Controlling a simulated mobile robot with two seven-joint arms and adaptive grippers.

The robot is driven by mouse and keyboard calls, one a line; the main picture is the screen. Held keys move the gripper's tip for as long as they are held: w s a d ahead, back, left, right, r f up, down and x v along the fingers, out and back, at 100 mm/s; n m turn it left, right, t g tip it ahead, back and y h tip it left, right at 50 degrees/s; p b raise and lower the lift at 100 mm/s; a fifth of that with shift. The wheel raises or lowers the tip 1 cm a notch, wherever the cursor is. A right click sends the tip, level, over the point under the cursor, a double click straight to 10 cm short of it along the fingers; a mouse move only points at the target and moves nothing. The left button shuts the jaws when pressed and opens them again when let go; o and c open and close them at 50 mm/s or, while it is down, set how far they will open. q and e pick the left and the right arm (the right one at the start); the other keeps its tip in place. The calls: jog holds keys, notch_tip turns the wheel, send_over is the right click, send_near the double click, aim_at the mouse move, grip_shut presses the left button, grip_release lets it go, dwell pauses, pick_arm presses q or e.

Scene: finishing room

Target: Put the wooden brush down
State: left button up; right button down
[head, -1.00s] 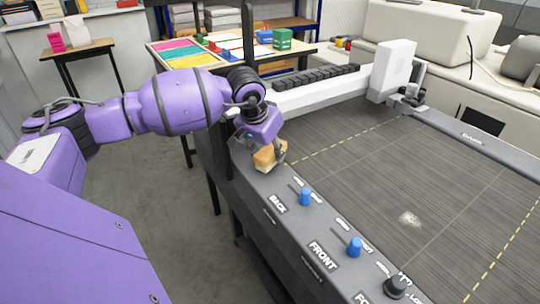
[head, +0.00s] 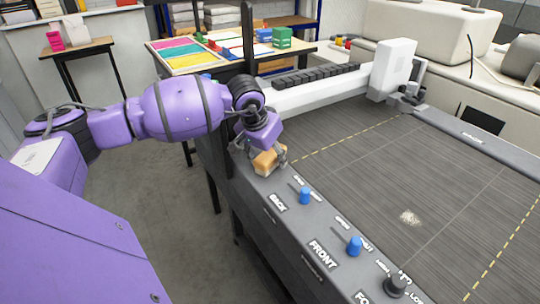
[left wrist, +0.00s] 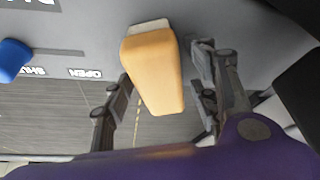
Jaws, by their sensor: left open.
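The wooden brush (head: 267,161) rests on the grey front ledge of the cutting machine, just behind the BACK label. In the left wrist view the brush (left wrist: 153,70) shows its tan wooden block, with a pale strip at its far end. My left gripper (head: 270,163) is open around the brush. In the left wrist view the fingers of the gripper (left wrist: 160,105) stand apart on either side of the block, with a gap visible to the right finger. My right gripper is not in view.
Blue knobs (head: 305,196) and (head: 355,246) and a black knob (head: 396,284) stand along the ledge (head: 330,228). The dark machine bed (head: 420,170) is mostly clear, with a small pale patch. A white gantry (head: 320,92) crosses behind.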

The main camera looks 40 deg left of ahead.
pick_arm(q)
jog(key=v, duration=1.1)
jog(key=shift+s+r, duration=0.1)
jog(key=shift+r, duration=0.15)
jog(key=shift+s+r, duration=0.15)
jog(key=shift+r, duration=0.2)
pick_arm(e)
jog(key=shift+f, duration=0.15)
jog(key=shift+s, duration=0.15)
